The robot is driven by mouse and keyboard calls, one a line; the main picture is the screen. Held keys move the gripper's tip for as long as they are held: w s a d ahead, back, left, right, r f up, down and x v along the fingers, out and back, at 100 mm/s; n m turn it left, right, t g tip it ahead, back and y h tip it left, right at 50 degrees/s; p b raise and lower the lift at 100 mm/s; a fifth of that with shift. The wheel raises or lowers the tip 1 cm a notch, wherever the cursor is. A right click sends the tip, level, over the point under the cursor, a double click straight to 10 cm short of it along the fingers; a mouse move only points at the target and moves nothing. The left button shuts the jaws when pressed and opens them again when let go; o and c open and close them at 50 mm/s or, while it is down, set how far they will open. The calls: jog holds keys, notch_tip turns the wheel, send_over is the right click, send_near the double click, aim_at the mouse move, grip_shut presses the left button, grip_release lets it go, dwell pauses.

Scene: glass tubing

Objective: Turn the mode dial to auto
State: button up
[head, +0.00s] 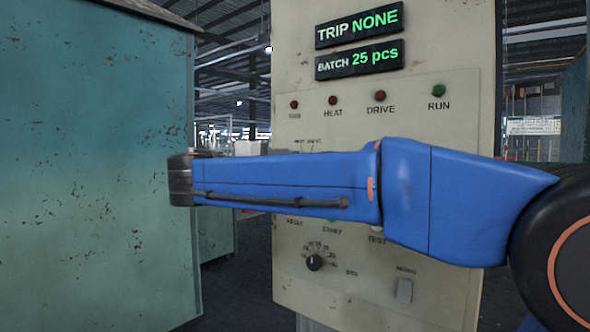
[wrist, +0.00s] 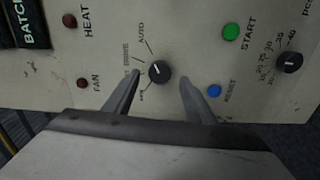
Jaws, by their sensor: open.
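The mode dial (wrist: 159,71) is a small black knob with a pale pointer line on the cream panel. In the wrist view the panel appears turned on its side, and the AUTO mark (wrist: 141,31) is up and to the left of the dial. The exact mark the pointer faces is too small to tell. My gripper (wrist: 157,81) is open, with one finger on each side of the dial and visible gaps between the fingers and the knob. I cannot tell how far the fingertips are from the panel. In the head view my blue arm hides the dial.
The cream panel (head: 432,130) carries TRIP and BATCH displays and several lamps. In the wrist view a green START button (wrist: 231,32), a blue RESET button (wrist: 214,91) and another black knob (wrist: 289,62) lie right of the dial. A teal cabinet (head: 95,170) stands at left.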

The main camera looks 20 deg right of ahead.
jog(key=v, duration=1.3)
jog(key=shift+s+f, duration=0.1)
jog(key=s+d+f+g+y, duration=0.3)
jog(key=d+f, duration=0.7)
jog(key=s+d+f+g+y, duration=0.2)
jog(key=s+d+f+y, duration=0.1)
jog(key=d+f, duration=0.7)
jog(key=s+f+m+y, duration=0.3)
jog(key=s+f, duration=0.5)
jog(key=f, duration=0.3)
jog(key=s+f+m+y, duration=0.3)
jog(key=s+f+y, duration=0.2)
jog(key=s+f, duration=0.4)
notch_tip(320, 180, down, 3)
jog(key=shift+d+r+g+y, duration=0.15)
jog(key=shift+d+g+y, duration=0.15)
jog(key=shift+d+g, duration=0.1)
jog(key=shift+s, duration=0.1)
